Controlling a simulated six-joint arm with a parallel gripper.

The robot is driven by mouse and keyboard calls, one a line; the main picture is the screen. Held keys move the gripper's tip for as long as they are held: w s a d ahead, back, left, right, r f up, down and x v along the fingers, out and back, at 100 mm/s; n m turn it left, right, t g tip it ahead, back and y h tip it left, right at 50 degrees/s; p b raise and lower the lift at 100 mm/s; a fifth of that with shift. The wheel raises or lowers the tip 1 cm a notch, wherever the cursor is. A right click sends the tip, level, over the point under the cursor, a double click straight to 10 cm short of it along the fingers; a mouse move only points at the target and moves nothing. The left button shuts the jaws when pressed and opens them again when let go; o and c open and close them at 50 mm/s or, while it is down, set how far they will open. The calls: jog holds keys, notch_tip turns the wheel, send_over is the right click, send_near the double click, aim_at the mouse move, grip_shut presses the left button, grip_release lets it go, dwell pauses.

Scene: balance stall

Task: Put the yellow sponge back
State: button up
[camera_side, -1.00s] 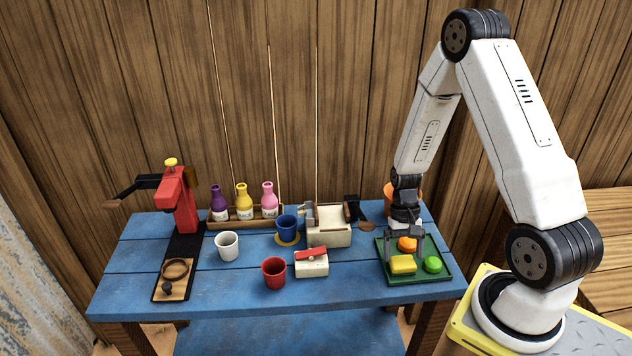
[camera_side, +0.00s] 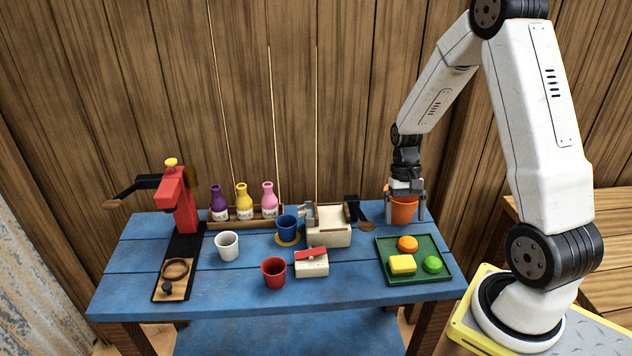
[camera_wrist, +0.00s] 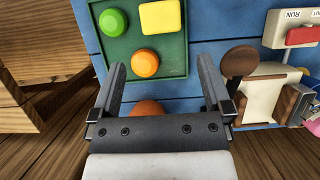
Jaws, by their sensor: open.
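The yellow sponge (camera_side: 403,264) lies flat on the green tray (camera_side: 425,279), at its left front. It also shows in the wrist view (camera_wrist: 161,16), beside the tray's far edge. An orange round thing (camera_side: 408,244) and a green round thing (camera_side: 432,264) share the tray and do not touch the sponge.
Left of the tray stand a cream box machine (camera_side: 330,230), a small box with a red lever (camera_side: 312,264), a red cup (camera_side: 273,272), a blue cup (camera_side: 288,228) and a white cup (camera_side: 227,246). Bottles stand in a rack (camera_side: 245,222) behind. The table's front strip is mostly clear.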

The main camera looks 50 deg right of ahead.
jog(key=shift+a, duration=0.1)
dwell(0.3)
jog(key=a+r+n+t+h, duration=0.1)
jog(key=a+r+n+t, duration=0.2)
jog(key=a, duration=0.5)
jog(key=a+r+n+t+h, duration=0.2)
jog(key=a+r+n, duration=0.1)
jog(key=a+n, duration=0.3)
jog(key=shift+w+a+r+t, duration=0.15)
jog(key=shift+w+a+t, duration=0.3)
jog(key=shift+a, duration=0.75)
